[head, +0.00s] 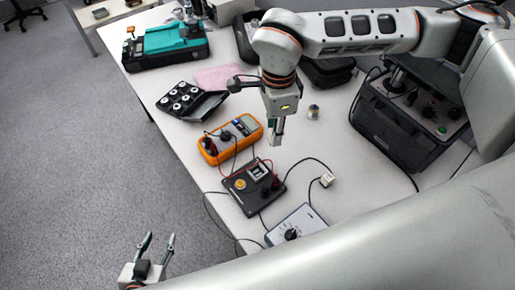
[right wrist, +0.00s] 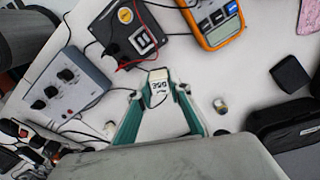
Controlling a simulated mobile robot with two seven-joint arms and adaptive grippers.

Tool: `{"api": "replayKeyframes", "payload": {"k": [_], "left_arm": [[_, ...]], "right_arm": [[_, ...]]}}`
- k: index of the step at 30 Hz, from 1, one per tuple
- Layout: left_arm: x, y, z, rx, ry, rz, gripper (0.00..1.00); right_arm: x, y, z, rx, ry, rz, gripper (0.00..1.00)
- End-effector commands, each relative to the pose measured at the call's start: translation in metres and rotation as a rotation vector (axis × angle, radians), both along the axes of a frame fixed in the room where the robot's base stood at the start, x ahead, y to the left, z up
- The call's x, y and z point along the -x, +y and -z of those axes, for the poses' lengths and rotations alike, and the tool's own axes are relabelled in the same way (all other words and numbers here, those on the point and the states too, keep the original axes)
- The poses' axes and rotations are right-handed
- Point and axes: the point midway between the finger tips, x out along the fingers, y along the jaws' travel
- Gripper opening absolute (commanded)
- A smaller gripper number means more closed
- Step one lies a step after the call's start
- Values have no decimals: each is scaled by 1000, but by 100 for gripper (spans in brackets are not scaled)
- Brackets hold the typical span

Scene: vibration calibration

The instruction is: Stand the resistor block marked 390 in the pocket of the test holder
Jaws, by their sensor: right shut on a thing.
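The white resistor block (right wrist: 158,88), its printed 390 readable but inverted, is between the fingertips of my right gripper (right wrist: 158,86) in the right wrist view. In the head view my right gripper (head: 277,132) points down above the table; the block is hard to make out there. The test holder (head: 236,198) is a dark box with a yellow round label and a pale-framed pocket; it lies nearer the front than the gripper. The holder (right wrist: 108,28) also shows beyond the block in the right wrist view. My left gripper (head: 157,246) is open and empty, off the table's left edge.
An orange multimeter (head: 230,139) sits beside the holder, with leads between. A grey knob box (head: 297,226) and a small white cube (head: 327,180) are near the front. A small cylinder (head: 313,112) stands right of the right gripper. A black case (head: 405,132) is at right.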

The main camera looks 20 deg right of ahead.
Motion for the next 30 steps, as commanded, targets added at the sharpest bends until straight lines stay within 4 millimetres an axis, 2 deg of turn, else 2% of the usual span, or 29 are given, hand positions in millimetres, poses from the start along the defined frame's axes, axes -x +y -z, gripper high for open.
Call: {"api": "replayKeyframes", "payload": {"k": [18, 24, 30], "left_arm": [[0, 0, -1, 1, 0, 1, 40], [0, 0, -1, 1, 0, 1, 40], [1, 0, 0, 0, 1, 1, 40]], "right_arm": [[19, 42, 21, -6, -6, 917, 0], [23, 49, 25, -8, -6, 1099, 0], [24, 52, 28, -9, -6, 1156, 0]]}}
